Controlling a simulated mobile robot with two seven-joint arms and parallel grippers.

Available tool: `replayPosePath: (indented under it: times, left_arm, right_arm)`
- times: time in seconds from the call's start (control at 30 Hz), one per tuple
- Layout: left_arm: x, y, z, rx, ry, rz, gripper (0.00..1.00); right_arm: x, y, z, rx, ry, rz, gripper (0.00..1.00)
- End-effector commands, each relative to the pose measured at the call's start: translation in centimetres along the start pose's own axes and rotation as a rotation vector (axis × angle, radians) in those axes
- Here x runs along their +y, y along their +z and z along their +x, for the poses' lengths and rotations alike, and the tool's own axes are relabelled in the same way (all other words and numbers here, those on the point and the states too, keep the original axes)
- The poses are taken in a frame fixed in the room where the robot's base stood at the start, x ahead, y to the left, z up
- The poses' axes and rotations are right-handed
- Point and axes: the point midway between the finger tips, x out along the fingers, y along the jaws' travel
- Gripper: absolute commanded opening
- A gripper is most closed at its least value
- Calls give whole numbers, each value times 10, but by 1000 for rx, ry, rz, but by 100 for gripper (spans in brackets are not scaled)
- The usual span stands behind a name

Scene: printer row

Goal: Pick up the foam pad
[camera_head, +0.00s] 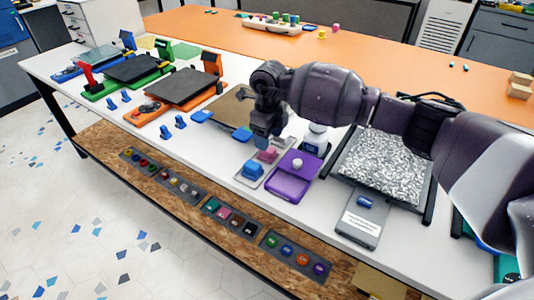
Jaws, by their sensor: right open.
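My right gripper (262,143) points down over the white table, its fingertips just above a small grey plate. A small pink block (268,156) lies on that plate right by the fingertips, and a blue block (252,169) lies nearer the table's front edge. Which small piece is the foam pad I cannot tell for sure. The gripper is open, with nothing visible held; whether a fingertip touches the pink block is unclear. My left gripper is not in view.
A purple tray (291,184) with a white knob stands right of the plate. A speckled bed (383,168) lies under my right arm. Printers with dark beds, such as the orange one (183,87), stand left. A lower shelf (180,205) holds several small trays.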

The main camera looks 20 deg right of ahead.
Motion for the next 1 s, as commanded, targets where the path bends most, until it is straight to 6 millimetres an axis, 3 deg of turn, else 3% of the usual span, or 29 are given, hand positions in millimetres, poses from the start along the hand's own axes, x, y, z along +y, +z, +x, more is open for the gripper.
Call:
replayPosePath:
  times: [0.17, 0.5, 0.77, 1.0]
  left_arm:
    - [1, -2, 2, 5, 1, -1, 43]
    - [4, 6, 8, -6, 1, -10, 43]
    - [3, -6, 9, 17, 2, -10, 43]
    - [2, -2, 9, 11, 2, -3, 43]
  right_arm:
    - [-1, 2, 10, -1, 0, 0, 62]
    - [-3, 5, 52, 0, 2, 0, 62]
    - [-3, 5, 52, -3, -2, 0, 62]
    - [-3, 5, 52, -3, -2, 0, 25]
